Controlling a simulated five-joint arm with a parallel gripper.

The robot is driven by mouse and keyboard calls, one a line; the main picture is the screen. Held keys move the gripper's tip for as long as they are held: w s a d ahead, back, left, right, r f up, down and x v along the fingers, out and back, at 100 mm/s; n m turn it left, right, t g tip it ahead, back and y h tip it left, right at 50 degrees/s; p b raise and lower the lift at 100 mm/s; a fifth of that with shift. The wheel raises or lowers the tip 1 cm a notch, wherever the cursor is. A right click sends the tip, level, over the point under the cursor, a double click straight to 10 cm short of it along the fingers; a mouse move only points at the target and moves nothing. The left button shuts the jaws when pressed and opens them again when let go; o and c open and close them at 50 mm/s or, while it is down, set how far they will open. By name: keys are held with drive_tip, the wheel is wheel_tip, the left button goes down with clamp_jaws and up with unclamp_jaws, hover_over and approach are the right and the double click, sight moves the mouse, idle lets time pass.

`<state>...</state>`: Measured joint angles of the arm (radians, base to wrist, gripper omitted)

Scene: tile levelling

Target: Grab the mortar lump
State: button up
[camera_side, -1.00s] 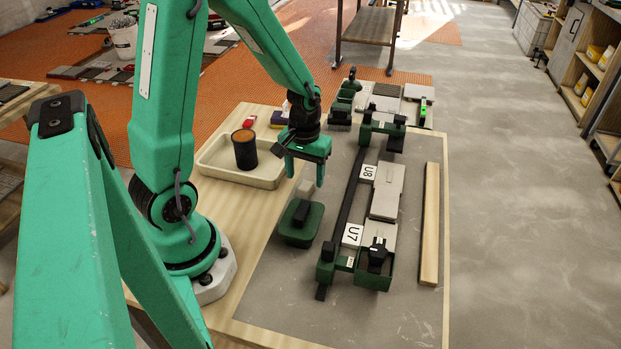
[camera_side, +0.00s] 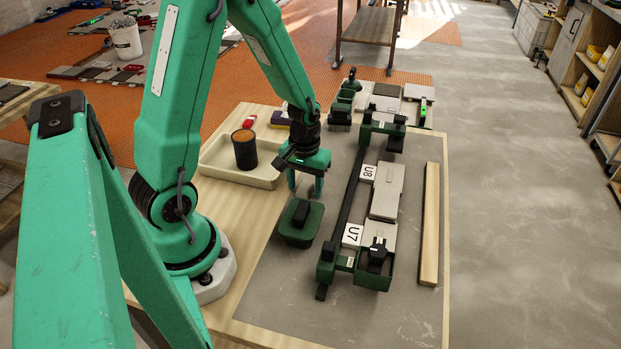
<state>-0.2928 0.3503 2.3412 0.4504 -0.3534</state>
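My gripper (camera_side: 305,187) points down over the grey board, just behind the green tray-like piece with a black block on it (camera_side: 299,224). Its two fingers are apart, one on the left and one on the right. A small pale grey lump showed on the board at this spot a moment earlier. It is now mostly or wholly hidden by the gripper, and I cannot tell whether the fingers touch it.
A cream tray (camera_side: 215,165) holding a dark cup with an orange-brown top (camera_side: 244,150) stands left of the gripper. The green frame with tiles labelled U7 (camera_side: 352,235) and U8 (camera_side: 368,172) lies to the right. A wooden strip (camera_side: 430,225) lies beyond it. The board's front is clear.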

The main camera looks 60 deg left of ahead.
sight(306, 186)
drive_tip(key=c, duration=0.9)
drive_tip(key=shift+r, duration=0.2)
drive_tip(key=shift+r, duration=0.8)
drive_tip(key=r, duration=0.2)
drive_tip(key=shift+d+r, duration=0.3)
drive_tip(key=shift+d, duration=0.05)
drive_tip(key=s+d+r, duration=0.1)
drive_tip(key=d+r, duration=0.1)
drive_tip(key=d, duration=0.1)
drive_tip(key=s+d+r, duration=0.1)
drive_tip(key=d+r, duration=0.1)
drive_tip(key=d, duration=0.2)
drive_tip(key=s+d+r, duration=0.1)
drive_tip(key=d+r, duration=0.1)
drive_tip(key=d, duration=0.1)
drive_tip(key=shift+d+r, duration=0.2)
drive_tip(key=shift+d, duration=0.1)
